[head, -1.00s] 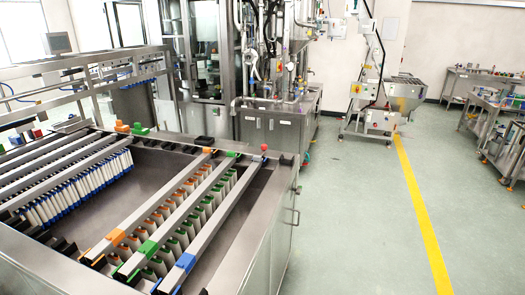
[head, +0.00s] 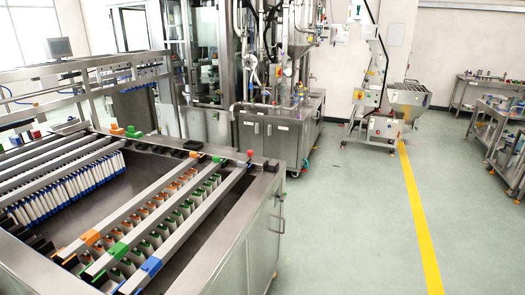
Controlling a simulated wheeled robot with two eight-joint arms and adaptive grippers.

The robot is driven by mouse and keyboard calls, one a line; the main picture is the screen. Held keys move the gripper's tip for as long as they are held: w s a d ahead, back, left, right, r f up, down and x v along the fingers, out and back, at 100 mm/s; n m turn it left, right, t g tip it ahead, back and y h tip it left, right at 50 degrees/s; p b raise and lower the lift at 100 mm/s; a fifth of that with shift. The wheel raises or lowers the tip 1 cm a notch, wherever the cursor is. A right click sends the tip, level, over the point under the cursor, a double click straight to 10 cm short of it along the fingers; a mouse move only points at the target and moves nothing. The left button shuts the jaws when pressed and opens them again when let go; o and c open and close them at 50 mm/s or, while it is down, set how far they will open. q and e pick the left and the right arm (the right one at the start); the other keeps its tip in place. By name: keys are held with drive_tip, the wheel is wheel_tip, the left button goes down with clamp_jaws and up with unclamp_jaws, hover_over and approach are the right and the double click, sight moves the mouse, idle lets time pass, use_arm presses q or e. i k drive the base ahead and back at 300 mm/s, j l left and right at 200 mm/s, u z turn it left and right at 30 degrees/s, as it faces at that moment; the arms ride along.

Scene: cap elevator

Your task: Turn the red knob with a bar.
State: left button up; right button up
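The cap elevator (head: 384,130) is a grey machine with a slanted column and a hopper (head: 408,97), standing on the floor in the back middle of the head view. A small yellow and red control (head: 359,95) is on its left side. It may be the red knob, but it is too small to make out a bar. Neither of my grippers is in view.
A long metal table (head: 225,235) with rails and rows of bottles fills the left front. Steel machinery (head: 275,135) stands behind it. A yellow floor line (head: 420,220) runs along open green floor. Workbenches (head: 490,130) stand at the right.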

sight(250, 153)
drive_tip(key=i+l, duration=0.2)
drive_tip(key=l, duration=0.2)
drive_tip(key=i+l, duration=0.2)
drive_tip(key=l, duration=0.2)
drive_tip(key=i+l, duration=0.2)
drive_tip(key=l, duration=0.15)
drive_tip(key=i+l, duration=0.2)
drive_tip(key=l, duration=0.2)
drive_tip(key=i+u, duration=0.05)
